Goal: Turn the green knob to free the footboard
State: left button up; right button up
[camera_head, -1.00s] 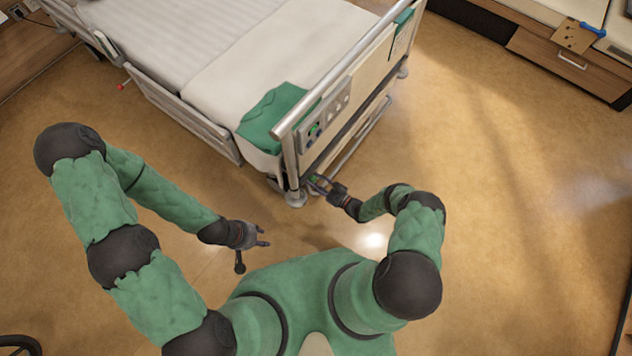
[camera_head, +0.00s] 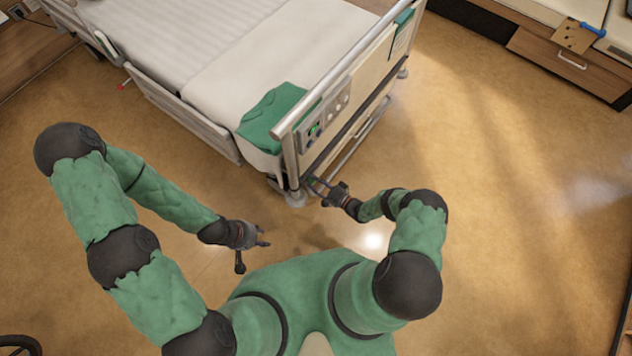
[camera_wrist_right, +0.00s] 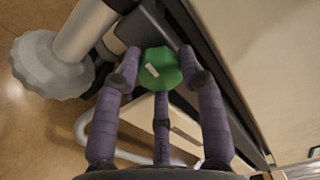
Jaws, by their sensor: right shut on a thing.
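The green knob (camera_wrist_right: 160,68) shows in the right wrist view, low on the bed's footboard end, with a small pale mark on its face. My right gripper (camera_wrist_right: 160,75) has its three fingers closed around the knob's rim. In the head view my right gripper (camera_head: 322,187) is at the lower left corner of the footboard (camera_head: 350,92), and the knob there is mostly hidden by the fingers. My left gripper (camera_head: 262,237) hangs empty over the floor with its fingers spread, away from the bed.
A bed caster (camera_wrist_right: 50,65) and a metal post stand just left of the knob in the wrist view. A green cloth (camera_head: 272,115) lies on the mattress corner. A control panel (camera_head: 325,120) is on the footboard. The floor at right is clear.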

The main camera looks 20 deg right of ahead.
jog(key=shift+n, duration=0.6)
jog(key=o, duration=1.1)
jog(key=shift+o, duration=0.2)
jog(key=v, duration=1.2)
